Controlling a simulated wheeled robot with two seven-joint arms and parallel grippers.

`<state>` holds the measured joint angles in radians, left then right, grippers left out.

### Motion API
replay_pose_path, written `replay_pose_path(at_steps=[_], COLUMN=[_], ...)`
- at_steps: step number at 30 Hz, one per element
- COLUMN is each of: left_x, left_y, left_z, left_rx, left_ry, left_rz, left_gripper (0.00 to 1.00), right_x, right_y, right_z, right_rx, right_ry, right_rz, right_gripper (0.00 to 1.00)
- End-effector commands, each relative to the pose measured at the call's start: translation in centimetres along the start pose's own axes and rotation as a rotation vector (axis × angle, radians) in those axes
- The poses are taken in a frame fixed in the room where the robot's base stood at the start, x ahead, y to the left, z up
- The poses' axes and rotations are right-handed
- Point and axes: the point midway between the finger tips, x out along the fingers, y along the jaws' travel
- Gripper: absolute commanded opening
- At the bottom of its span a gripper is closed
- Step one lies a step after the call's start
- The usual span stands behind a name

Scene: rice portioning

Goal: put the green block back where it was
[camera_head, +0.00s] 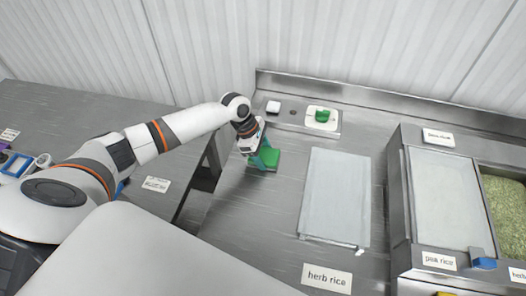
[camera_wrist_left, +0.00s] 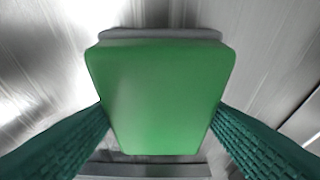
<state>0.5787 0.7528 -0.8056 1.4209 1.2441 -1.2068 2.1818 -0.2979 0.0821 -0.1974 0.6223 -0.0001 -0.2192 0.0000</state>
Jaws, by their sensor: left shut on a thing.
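A green block (camera_head: 266,162) is at my left gripper (camera_head: 262,153), above or on the left part of the steel counter; I cannot tell whether it touches the surface. In the left wrist view the block (camera_wrist_left: 160,95) fills the middle, between the two teal ribbed fingers (camera_wrist_left: 160,135), which are shut on its sides. A grey edge shows along its far end. My right gripper is not in view.
A green piece (camera_head: 322,115) sits on a white plate (camera_head: 313,123) at the back, near a small white block (camera_head: 273,106). A pale board (camera_head: 336,190) lies right of my gripper. A "herb rice" label (camera_head: 327,277) lies in front. Steel bins (camera_head: 397,215) stand at right.

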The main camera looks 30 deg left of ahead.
Motion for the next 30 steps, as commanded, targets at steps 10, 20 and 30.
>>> replay_pose_path(at_steps=[10,20,30], left_x=[0.2,0.1,-4.3], left_y=[0.0,0.0,-0.1], left_z=[0.0,0.0,0.1], left_rx=[0.001,0.001,0.002], left_ry=[0.001,0.000,0.000], left_rz=[0.000,0.000,-0.004], left_gripper=[0.75,0.85,0.85], right_x=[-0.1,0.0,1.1], right_y=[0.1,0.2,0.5], right_z=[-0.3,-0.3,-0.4], right_rx=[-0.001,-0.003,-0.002], right_ry=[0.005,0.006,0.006], right_rz=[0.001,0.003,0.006], right_gripper=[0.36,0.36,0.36])
